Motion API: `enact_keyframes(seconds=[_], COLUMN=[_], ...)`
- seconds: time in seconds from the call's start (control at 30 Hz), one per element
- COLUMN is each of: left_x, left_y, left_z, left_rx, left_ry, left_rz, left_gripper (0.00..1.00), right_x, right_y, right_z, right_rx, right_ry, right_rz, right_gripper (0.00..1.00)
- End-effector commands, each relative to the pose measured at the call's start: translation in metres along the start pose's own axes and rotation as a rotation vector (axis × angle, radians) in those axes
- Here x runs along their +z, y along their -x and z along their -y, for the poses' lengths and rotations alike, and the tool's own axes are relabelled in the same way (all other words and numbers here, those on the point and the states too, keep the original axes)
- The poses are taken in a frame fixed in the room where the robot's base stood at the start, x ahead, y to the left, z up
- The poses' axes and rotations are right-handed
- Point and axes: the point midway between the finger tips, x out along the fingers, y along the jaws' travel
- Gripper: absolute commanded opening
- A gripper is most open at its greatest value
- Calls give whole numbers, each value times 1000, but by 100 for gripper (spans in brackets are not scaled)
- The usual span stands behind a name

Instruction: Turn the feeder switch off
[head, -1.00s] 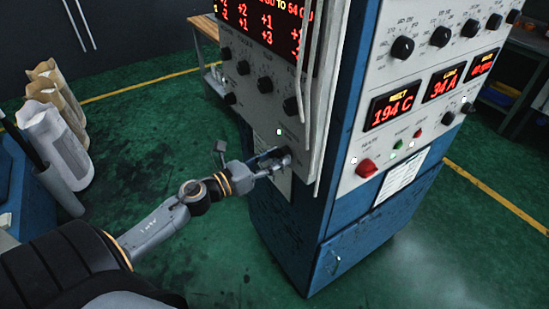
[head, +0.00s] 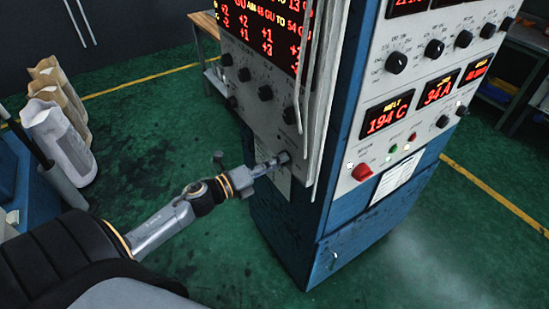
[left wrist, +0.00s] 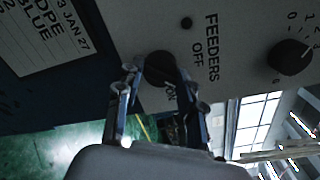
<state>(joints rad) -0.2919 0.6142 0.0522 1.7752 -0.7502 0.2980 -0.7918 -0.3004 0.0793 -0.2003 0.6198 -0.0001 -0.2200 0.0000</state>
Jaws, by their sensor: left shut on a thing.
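The feeder switch is a dark round knob (left wrist: 160,67) on the grey panel of the blue cabinet (head: 285,230). In the left wrist view it sits beside the printed words FEEDERS, OFF and ON. My left gripper (left wrist: 160,82) is shut on this knob, one finger on each side. In the head view the same gripper (head: 276,161) reaches the lower part of the panel and partly hides the switch. I cannot make out the knob's pointer. A small lamp (left wrist: 186,23) near the switch looks dark. My right gripper is not in view.
Other dark knobs (head: 265,93) sit above the switch, below a red display (head: 262,25). Vertical pale pipes (head: 322,90) run along the cabinet corner. A red switch (head: 362,172) is on the right face. Paper sacks (head: 58,140) stand at left; green floor is clear between.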

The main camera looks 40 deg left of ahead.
Motion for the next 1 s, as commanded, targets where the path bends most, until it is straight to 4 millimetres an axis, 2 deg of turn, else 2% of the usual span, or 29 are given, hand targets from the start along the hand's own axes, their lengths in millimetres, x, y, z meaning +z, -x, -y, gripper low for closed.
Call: enact_keyframes(seconds=[0.1,0.6,1.0], left_x=[2,2,2], left_y=[0,0,0], left_z=[3,2,1], left_rx=[1,4,4], left_ry=[113,552,738], left_rz=[-5,-21,-27], left_gripper=[6,6,6], right_x=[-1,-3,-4], right_y=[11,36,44], right_z=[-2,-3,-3], right_rx=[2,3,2], right_ry=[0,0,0], right_rz=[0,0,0], right_gripper=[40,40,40])
